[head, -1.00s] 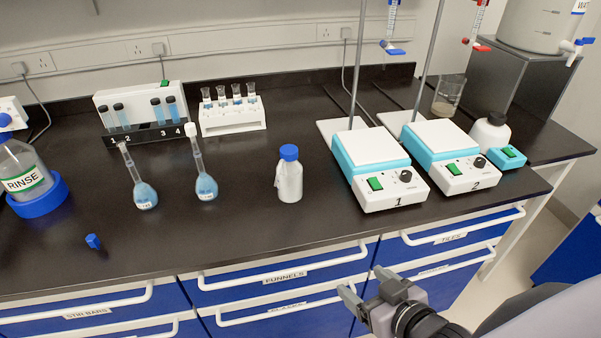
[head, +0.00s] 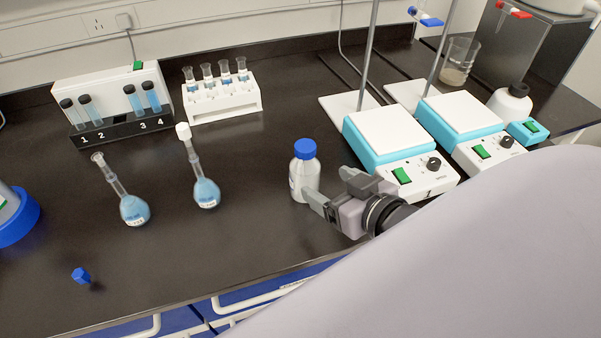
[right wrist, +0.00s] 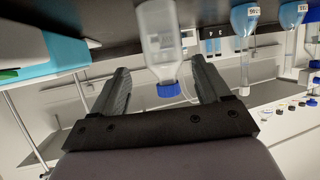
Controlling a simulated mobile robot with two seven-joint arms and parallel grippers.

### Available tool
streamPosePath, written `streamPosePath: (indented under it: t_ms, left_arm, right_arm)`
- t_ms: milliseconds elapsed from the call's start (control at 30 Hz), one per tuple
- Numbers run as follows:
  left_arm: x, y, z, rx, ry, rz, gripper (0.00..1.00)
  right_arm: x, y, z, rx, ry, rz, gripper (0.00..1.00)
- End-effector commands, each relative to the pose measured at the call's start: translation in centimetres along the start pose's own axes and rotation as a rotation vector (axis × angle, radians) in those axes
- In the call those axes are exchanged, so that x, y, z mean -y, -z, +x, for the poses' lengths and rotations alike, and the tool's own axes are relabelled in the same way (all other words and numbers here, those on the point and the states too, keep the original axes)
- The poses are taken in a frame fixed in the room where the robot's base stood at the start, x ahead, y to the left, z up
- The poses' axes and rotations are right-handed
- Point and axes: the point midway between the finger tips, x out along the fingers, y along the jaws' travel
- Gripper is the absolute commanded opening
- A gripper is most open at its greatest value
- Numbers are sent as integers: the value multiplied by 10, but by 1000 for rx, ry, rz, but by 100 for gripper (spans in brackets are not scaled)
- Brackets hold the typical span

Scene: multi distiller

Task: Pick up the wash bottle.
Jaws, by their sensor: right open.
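The wash bottle (head: 304,181) is a small translucent white bottle with a blue cap, upright on the black bench left of the first hotplate. My right gripper (head: 326,184) is open beside its lower right side, with an arm reaching in from the right. In the upside-down right wrist view, the wash bottle (right wrist: 158,42) shows between the two spread fingers of the gripper (right wrist: 160,70), with its blue cap towards the camera. The fingers do not clasp it; I cannot tell whether one touches it. My left gripper is not in view.
Two hotplates (head: 384,133) with upright rods stand close on the right. Two blue-filled flasks (head: 205,190) stand to the left. A tube rack (head: 222,103) is behind. A small blue stopper (head: 82,275) lies front left. Bare bench lies between the flasks and the bottle.

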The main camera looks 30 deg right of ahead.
Motion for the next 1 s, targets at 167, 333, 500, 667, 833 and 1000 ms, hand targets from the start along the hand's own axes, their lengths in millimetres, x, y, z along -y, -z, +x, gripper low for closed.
streamPosePath:
  t_ms: [167,333,500,667,833,1000]
  left_arm:
    - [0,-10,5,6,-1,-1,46]
    - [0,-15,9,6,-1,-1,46]
    - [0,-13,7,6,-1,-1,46]
    - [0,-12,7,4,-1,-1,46]
    - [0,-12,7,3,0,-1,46]
    - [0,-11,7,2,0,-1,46]
  right_arm:
    - [0,-1,8,-2,1,-1,76]
    - [2,0,19,-3,1,0,76]
    - [4,5,39,-1,1,0,76]
    - [4,4,55,-1,1,0,76]
    - [4,3,59,0,1,1,76]
    - [4,3,59,0,1,0,67]
